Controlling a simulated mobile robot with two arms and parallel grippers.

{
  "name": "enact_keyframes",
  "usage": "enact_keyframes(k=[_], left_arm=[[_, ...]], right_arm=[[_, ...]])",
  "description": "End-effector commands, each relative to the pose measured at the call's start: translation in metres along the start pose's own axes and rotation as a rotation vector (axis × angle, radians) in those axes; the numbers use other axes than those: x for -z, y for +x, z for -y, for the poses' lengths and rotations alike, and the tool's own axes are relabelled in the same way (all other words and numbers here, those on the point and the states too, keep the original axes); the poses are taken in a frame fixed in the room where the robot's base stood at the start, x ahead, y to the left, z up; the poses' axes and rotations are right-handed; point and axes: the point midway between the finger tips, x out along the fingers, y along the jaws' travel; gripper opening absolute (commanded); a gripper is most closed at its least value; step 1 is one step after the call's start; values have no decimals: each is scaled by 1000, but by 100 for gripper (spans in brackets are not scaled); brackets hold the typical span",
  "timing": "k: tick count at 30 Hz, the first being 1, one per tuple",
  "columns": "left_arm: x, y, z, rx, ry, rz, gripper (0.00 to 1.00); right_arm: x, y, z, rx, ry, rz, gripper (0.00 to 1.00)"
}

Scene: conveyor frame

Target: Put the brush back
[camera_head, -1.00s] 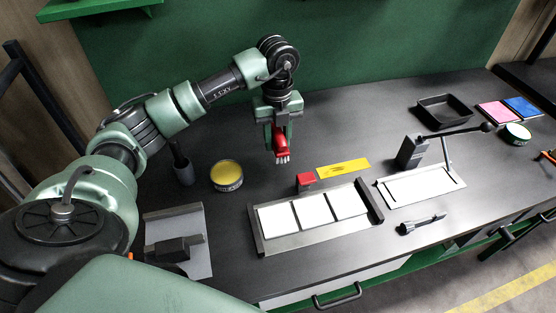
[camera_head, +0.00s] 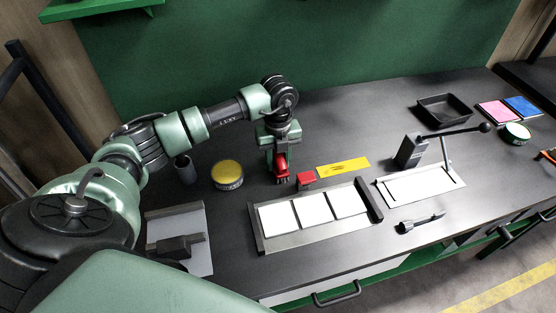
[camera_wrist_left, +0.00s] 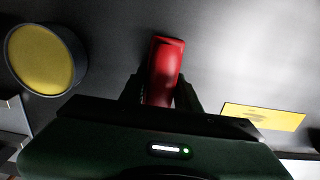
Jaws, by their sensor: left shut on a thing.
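My left gripper (camera_head: 280,158) is shut on the red brush (camera_head: 281,168) and holds it low over the dark worktop, its lower end at or just above the surface. I cannot tell whether it touches. In the left wrist view the red body of the brush (camera_wrist_left: 163,68) sticks out between the two dark fingers. The bristles cannot be made out now. The brush is just left of a small red block (camera_head: 306,179) and right of a round tin with a yellow top (camera_head: 227,174). My right gripper is not in view.
A dark cup (camera_head: 185,169) stands left of the tin. A yellow strip (camera_head: 343,168) lies right of the gripper. A frame with three white tiles (camera_head: 312,209) is in front. A lever tool (camera_head: 411,150), black tray (camera_head: 444,109) and dark hand tool (camera_head: 421,223) are to the right.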

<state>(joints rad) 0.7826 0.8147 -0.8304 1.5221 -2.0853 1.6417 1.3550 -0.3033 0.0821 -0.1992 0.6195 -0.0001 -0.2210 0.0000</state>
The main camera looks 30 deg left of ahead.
Motion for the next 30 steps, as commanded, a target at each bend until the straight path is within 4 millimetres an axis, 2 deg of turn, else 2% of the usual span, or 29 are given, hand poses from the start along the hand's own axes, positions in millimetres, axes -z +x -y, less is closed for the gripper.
enact_keyframes(k=[1,3,11,16,20,30], left_arm=[[0,1,0,0,0,0,38],[0,1,0,0,0,0,54],[0,1,0,-1,0,0,54],[-1,-8,0,2,0,2,54],[-1,-30,1,5,1,4,54],[-1,-100,1,3,0,3,54]], right_arm=[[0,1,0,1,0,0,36],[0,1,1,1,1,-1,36],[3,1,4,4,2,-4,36],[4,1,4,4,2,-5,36],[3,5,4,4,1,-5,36],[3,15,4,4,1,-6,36]])
